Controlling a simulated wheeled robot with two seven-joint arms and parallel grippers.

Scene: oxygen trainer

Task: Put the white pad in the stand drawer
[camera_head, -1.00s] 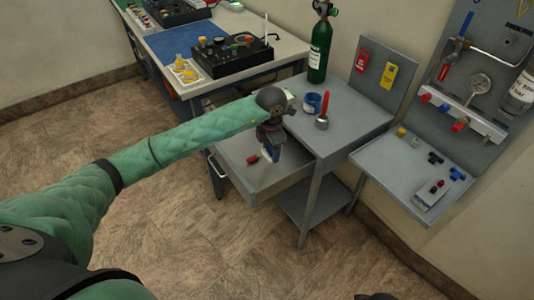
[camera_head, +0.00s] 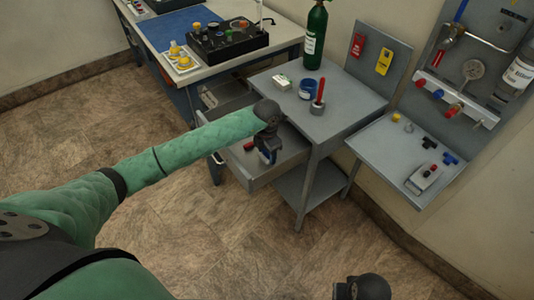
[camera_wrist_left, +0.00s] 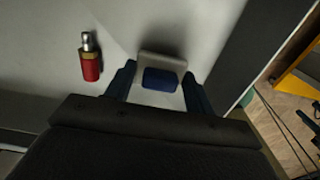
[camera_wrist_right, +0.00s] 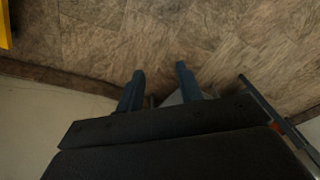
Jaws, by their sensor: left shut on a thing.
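The white pad (camera_wrist_left: 162,62) has a dark blue patch and sits between the fingers of my left gripper (camera_wrist_left: 160,88) in the left wrist view. My left gripper (camera_head: 266,158) is shut on it and points down into the open stand drawer (camera_head: 262,180). The pad is mostly hidden by the gripper in the head view. I cannot tell whether it touches the drawer floor. My right gripper (camera_wrist_right: 160,88) is open and empty above the floor; only its dark wrist part shows at the bottom of the head view.
A red fitting with a metal tip (camera_wrist_left: 90,60) lies in the drawer beside the pad. A wall panel (camera_head: 385,155) is at right.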

